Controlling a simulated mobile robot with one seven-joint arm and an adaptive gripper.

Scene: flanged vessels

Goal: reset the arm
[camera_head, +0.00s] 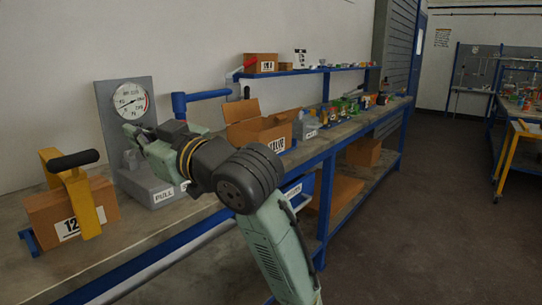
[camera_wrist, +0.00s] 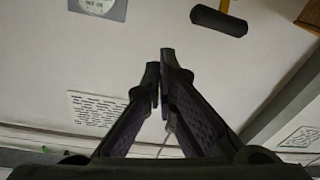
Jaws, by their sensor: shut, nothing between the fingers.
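My arm reaches up from the lower right in the head view, over the front of the workbench (camera_head: 95,247), and bends toward the gauge stand. My gripper (camera_wrist: 159,70) shows in the wrist view with its two dark fingers together and nothing between them. The gauge stand (camera_head: 145,88), a grey plate with a round white dial (camera_head: 131,100), is behind the wrist. Part of the dial also shows at the top of the wrist view (camera_wrist: 97,5).
Left of my arm, a cardboard box (camera_head: 107,197) stands behind a yellow bracket (camera_head: 84,205) with a black handle (camera_head: 73,161). An open cardboard box (camera_head: 243,127) is behind my arm.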

